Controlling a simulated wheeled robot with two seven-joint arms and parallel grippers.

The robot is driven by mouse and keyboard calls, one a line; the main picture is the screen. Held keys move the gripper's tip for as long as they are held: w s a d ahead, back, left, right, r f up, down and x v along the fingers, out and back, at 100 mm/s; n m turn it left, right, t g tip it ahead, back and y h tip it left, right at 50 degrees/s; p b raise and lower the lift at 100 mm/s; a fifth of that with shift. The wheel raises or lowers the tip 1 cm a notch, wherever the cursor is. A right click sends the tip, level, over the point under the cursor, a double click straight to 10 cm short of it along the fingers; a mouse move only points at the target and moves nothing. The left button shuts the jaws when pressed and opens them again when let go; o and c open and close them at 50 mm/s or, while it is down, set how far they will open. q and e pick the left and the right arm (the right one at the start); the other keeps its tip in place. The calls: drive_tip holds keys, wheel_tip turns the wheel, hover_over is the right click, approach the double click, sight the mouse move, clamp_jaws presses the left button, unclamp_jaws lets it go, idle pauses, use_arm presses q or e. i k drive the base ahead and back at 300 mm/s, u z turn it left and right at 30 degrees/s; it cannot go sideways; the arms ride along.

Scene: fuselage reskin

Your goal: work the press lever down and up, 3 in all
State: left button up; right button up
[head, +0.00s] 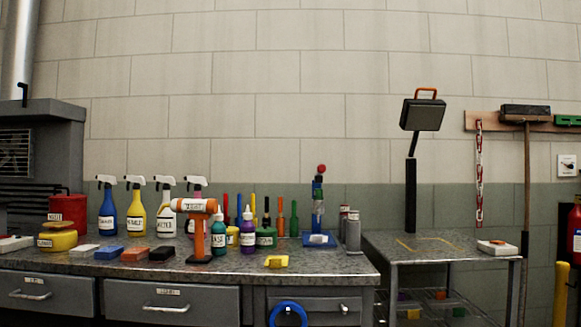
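What looks like the press (318,214) stands on the workbench toward its right end. It has a flat blue base (318,240), a slim blue upright with green and dark parts, and a red ball knob (322,168) at the top. The knob sits high, just above the upright. The lever arm itself is too small to make out clearly. Neither of my grippers is in the head view, and nothing is touching the press.
The grey workbench (340,266) holds spray bottles, an orange tool on a stand (196,232), coloured blocks and a yellow piece (276,262). Grey cylinders (353,231) stand right of the press. A side table (385,243) with a lamp (423,114) is further right. Bench room before the press is clear.

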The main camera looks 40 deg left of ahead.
sight(321, 168)
drive_tip(key=u, duration=1.6)
